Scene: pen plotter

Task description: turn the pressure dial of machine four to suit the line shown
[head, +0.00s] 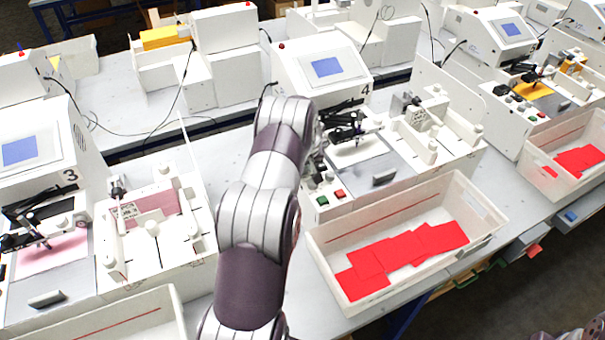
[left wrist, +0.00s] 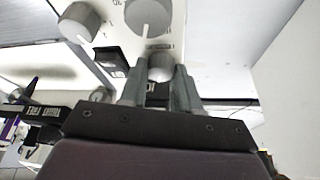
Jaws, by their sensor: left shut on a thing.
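Machine four (head: 285,68) is a white plotter with a blue screen (head: 327,67) and a "4" on its side. Its pen carriage (head: 346,133) sits over a pale sheet (head: 358,153); I cannot make out a line on it. My left arm covers the left part of its control panel, and hides the left gripper in the head view. In the left wrist view my left gripper (left wrist: 160,90) is shut on a small grey dial (left wrist: 160,66). A larger grey dial with a white pointer (left wrist: 148,16) and another grey dial (left wrist: 80,22) are beyond it.
Green and red buttons (head: 339,194) are on machine four's front panel. A white bin (head: 327,240) with several red cards stands in front. Machine three (head: 40,135) is at left, with a pink sheet. Another plotter (head: 490,38) stands at right. Cables cross the table behind.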

